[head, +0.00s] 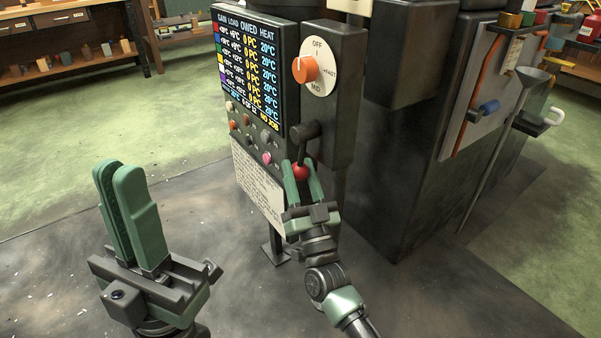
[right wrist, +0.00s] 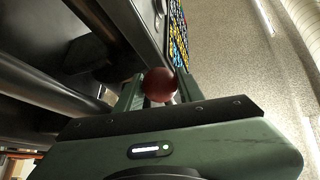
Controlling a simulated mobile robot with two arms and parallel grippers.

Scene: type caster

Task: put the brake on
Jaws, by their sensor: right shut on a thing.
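The brake lever (head: 304,146) is a dark handle with a red ball knob (head: 300,172), on the lower front of the dark control box. My right gripper (head: 301,176) is shut on the red knob. In the right wrist view the knob (right wrist: 158,85) sits between the two green fingers. The lever hangs down from its dark pivot, with the knob at its lower end. My left gripper (head: 125,205) is at the lower left, away from the panel. Its two green fingers point up and lie close together, and any gap between them is hard to judge.
Above the lever is an orange dial (head: 305,69) marked OFF, FAST and MID. A screen (head: 249,62) with colored rows and several knobs stands left of it, over a paper notice (head: 258,185). A dark machine body (head: 400,150) stands to the right. The floor at left is clear.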

